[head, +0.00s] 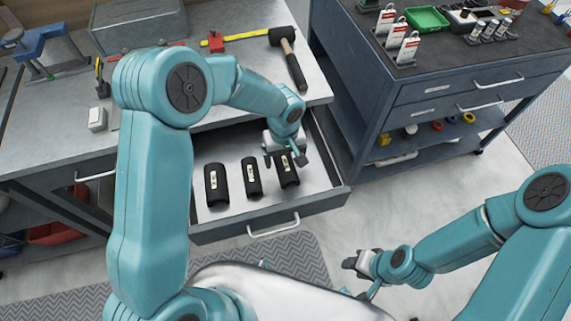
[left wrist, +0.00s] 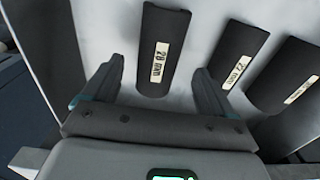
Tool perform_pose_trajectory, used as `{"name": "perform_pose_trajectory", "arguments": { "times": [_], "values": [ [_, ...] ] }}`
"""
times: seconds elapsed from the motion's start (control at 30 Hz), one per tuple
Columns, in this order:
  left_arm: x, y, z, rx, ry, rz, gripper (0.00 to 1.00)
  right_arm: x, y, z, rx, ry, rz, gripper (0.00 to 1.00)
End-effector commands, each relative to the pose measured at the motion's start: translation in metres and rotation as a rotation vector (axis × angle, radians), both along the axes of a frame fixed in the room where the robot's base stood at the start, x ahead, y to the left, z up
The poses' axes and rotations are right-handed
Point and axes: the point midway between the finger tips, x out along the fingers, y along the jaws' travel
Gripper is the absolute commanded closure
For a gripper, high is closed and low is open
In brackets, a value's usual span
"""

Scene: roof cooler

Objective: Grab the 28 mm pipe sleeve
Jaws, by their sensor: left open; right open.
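The 28 mm pipe sleeve (left wrist: 157,50) is a black half-round sleeve with a pale label reading 28 mm. In the head view this sleeve (head: 288,172) is the rightmost of three in the open drawer, partly covered by my left gripper. My left gripper (head: 284,158) is open above its far end. In the left wrist view the fingers of my left gripper (left wrist: 157,75) stand apart on either side of the sleeve, with a gap on both sides. My right gripper (head: 360,272) is open and empty, low over the floor at the right.
A middle sleeve (head: 251,177) labelled 22 mm and another black sleeve (head: 216,185) lie beside it in the drawer (head: 320,184). The workbench top (head: 230,60) is behind, with a mallet (head: 287,50). A dark tool cabinet (head: 440,95) stands to the right.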

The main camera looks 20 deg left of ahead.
Motion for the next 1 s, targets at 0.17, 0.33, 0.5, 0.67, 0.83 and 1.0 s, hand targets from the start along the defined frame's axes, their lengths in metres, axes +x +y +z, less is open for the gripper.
{"name": "perform_pose_trajectory", "arguments": {
  "times": [0.17, 0.33, 0.5, 0.67, 0.83, 1.0],
  "values": [
    [0.001, -0.001, -0.028, 0.001, 0.003, 0.000, 0.14, 0.000, 0.000, 0.006, 0.000, 0.000, 0.000, 0.57],
    [0.003, -0.001, -0.036, 0.000, 0.000, 0.000, 0.14, 0.000, 0.000, 0.006, 0.000, 0.000, 0.000, 0.57],
    [0.003, -0.001, -0.036, 0.000, 0.000, 0.000, 0.20, 0.000, 0.000, 0.006, 0.000, 0.000, 0.000, 0.57],
    [0.003, -0.001, -0.036, 0.000, 0.000, 0.000, 0.72, 0.000, 0.000, 0.006, 0.000, 0.000, 0.000, 0.57],
    [0.003, -0.001, -0.036, 0.000, 0.000, 0.000, 0.73, 0.000, 0.000, 0.006, 0.000, 0.000, 0.000, 0.57],
    [0.003, -0.001, -0.033, 0.001, -0.001, -0.001, 0.73, 0.000, 0.000, 0.006, 0.000, 0.000, 0.000, 0.57]
  ]
}}
